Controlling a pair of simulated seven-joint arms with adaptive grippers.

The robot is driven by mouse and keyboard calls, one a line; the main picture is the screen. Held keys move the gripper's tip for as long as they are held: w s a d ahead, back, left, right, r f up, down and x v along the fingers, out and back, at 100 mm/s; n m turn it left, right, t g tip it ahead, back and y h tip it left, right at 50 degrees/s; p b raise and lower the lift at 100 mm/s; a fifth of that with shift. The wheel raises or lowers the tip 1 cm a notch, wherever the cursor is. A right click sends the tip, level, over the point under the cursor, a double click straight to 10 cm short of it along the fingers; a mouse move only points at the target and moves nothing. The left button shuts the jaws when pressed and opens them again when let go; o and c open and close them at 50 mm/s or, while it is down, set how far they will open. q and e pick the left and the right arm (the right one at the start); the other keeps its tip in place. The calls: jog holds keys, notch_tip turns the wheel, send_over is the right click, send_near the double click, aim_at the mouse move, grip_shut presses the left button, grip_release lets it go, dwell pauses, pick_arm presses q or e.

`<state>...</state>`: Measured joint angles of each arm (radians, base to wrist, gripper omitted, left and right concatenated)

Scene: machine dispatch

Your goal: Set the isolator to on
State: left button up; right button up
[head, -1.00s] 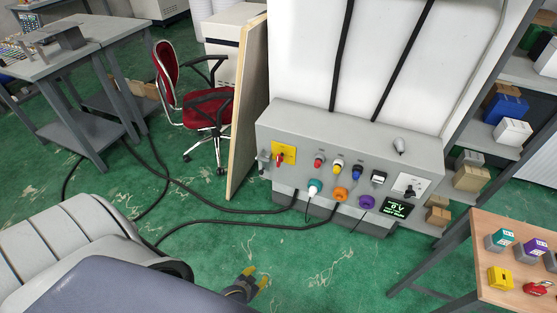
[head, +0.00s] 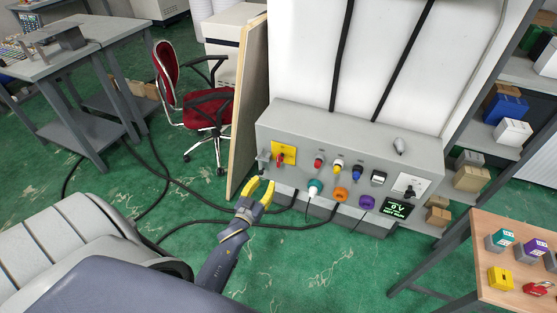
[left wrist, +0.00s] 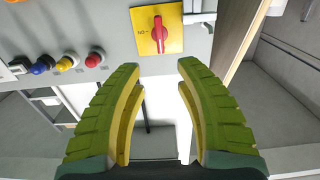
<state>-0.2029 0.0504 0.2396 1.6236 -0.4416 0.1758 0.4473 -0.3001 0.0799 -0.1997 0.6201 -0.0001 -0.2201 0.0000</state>
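The isolator is a red rotary handle (head: 279,158) on a yellow plate (head: 290,151) at the left end of the grey panel's front. In the left wrist view the red handle (left wrist: 158,34) lies along the picture's vertical, and the yellow plate (left wrist: 144,42) has an "ON" mark at its left. My left gripper (head: 257,188) is open and empty, below and in front of the isolator, apart from it. In the left wrist view the gripper's yellow-green fingers (left wrist: 160,80) are spread, with the handle beyond their tips. My right gripper is not in view.
The grey panel (head: 340,140) also carries red, yellow and blue buttons, coloured sockets, a black rotary switch (head: 410,190) and a display (head: 397,208) reading 0 V. A metal lever (head: 263,157) sits left of the isolator. A wooden board (head: 247,110) stands close at the left.

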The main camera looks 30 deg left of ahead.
aim_at(278, 160)
pick_arm(q)
jog(key=w, duration=0.4)
jog(key=w+a, duration=0.1)
jog(key=w, duration=0.4)
jog(key=w+a, duration=0.1)
jog(key=w, duration=0.4)
jog(key=shift+a, duration=0.2)
grip_shut()
